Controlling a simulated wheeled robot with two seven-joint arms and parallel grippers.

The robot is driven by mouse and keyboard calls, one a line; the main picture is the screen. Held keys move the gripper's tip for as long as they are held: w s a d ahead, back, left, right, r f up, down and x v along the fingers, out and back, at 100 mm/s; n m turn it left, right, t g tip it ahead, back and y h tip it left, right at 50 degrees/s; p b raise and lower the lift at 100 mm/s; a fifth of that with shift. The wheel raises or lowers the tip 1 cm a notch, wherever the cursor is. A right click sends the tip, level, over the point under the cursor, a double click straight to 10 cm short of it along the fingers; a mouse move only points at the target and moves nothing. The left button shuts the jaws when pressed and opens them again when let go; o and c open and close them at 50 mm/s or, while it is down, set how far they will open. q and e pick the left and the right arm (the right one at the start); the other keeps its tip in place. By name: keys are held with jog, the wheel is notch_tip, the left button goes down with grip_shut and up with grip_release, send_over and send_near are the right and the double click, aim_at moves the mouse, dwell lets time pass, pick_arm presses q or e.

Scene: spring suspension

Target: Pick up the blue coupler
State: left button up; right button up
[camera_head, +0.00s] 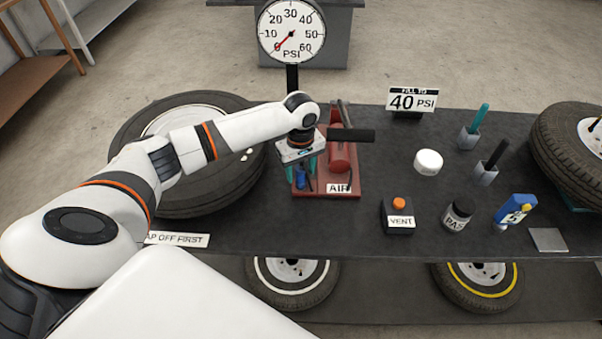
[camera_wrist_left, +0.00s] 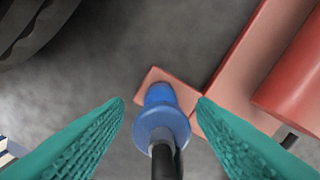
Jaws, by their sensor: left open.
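The blue coupler (camera_head: 300,180) stands at the left side of the red air unit marked AIR (camera_head: 352,187), partly hidden by my left gripper in the head view. In the left wrist view the blue coupler (camera_wrist_left: 161,122) has a wide flange and a black hose at its lower end, over a small red tab. My left gripper (camera_head: 305,170) is above it, with its teal fingers apart. In the left wrist view the open fingers (camera_wrist_left: 160,105) are on both sides of the coupler, with a gap on each side. My right gripper is not in view.
A tire (camera_head: 200,200) lies left of the air unit, under my left arm. A gauge (camera_head: 291,32) stands behind. The VENT box (camera_head: 398,215), a PAS jar (camera_head: 458,214), a white cap (camera_head: 428,161) and a blue device (camera_head: 515,211) are on the right of the dark table.

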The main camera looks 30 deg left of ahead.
pick_arm(q)
jog(key=shift+f, duration=0.55)
grip_shut()
notch_tip(320, 180, up, 10)
jog(key=shift+b, duration=0.55)
jog(key=shift+r+p, duration=0.6)
jog(key=shift+p, duration=0.05)
jog(key=r+p, duration=0.2)
jog(key=p, duration=0.2)
jog(key=shift+d, duration=0.1)
